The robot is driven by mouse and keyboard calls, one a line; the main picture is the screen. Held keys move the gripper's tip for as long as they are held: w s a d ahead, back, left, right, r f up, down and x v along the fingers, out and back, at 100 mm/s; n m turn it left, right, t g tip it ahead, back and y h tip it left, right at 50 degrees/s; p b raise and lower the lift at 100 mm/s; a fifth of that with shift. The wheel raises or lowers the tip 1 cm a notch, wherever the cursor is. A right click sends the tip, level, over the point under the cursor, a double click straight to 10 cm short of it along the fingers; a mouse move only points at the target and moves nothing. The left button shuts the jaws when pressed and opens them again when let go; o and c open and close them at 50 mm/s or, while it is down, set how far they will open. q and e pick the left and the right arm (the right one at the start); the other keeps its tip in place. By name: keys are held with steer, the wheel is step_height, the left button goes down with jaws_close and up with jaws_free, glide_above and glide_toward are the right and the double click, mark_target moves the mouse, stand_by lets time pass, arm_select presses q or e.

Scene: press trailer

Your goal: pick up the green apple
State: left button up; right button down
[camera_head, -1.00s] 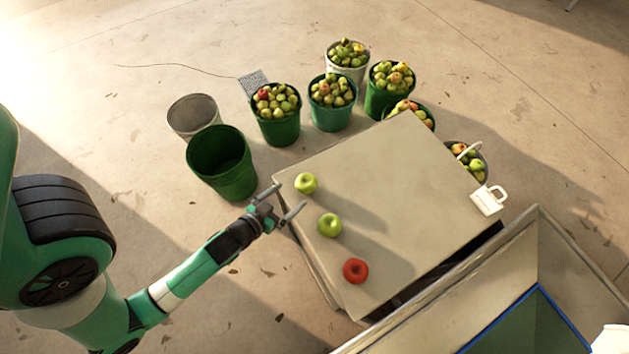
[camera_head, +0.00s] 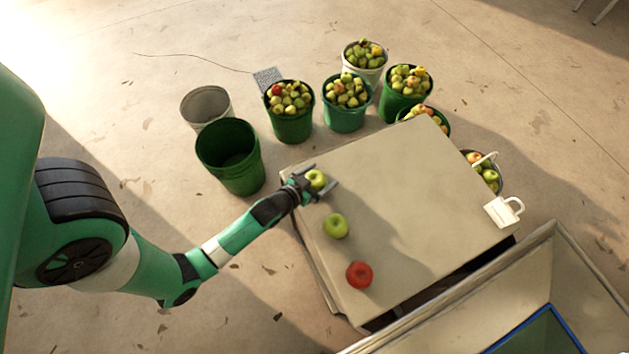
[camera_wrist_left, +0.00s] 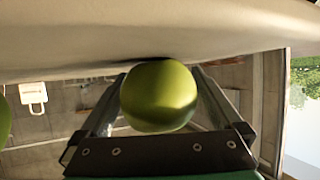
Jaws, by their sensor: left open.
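A green apple (camera_head: 316,180) sits near the far left corner of the table top (camera_head: 420,190). My left gripper (camera_head: 323,180) is open, with one finger on each side of this apple. In the left wrist view the apple (camera_wrist_left: 158,96) lies between the two fingers, close to the palm; whether they touch it I cannot tell. A second green apple (camera_head: 335,225) lies nearer on the table; a green edge at the left of the wrist view is probably it. A red apple (camera_head: 359,275) is nearer still. My right gripper is not in view.
Several buckets of apples (camera_head: 292,110) stand on the floor behind the table. An empty green bucket (camera_head: 230,158) and an empty pale bucket (camera_head: 206,106) stand at its left. A white mug-shaped item (camera_head: 503,211) is at the right edge. The table's right half is clear.

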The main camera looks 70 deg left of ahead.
mark_target(319, 173)
arm_select(q)
steer(key=c, duration=1.3)
steer(key=shift+r, duration=0.3)
steer(key=r+p, duration=0.1)
steer(key=r, duration=0.1)
steer(key=r+p, duration=0.1)
steer(key=r, duration=0.1)
steer(key=shift+s+d+p, duration=0.3)
steer(key=shift+p, duration=0.05)
steer(key=s+r, duration=0.1)
steer(key=s+d+r+p, duration=0.1)
steer(key=r, duration=0.1)
steer(key=s+d+r+p, duration=0.1)
steer(key=shift+s+d+r, duration=0.1)
steer(key=shift+d+r, duration=0.1)
steer(key=shift+r, duration=0.1)
steer(key=shift+d+f+b+v, duration=0.1)
steer(key=shift+d+b+v, duration=0.05)
steer(key=shift+v, duration=1.5)
steer(key=shift+d+f+b+v, duration=0.1)
steer(key=shift+d+b+v, duration=0.1)
steer(key=shift+v, duration=1.45)
steer(key=shift+d+f+b+v, duration=0.1)
steer(key=shift+d+b+v, duration=0.05)
steer(key=shift+v, duration=1.5)
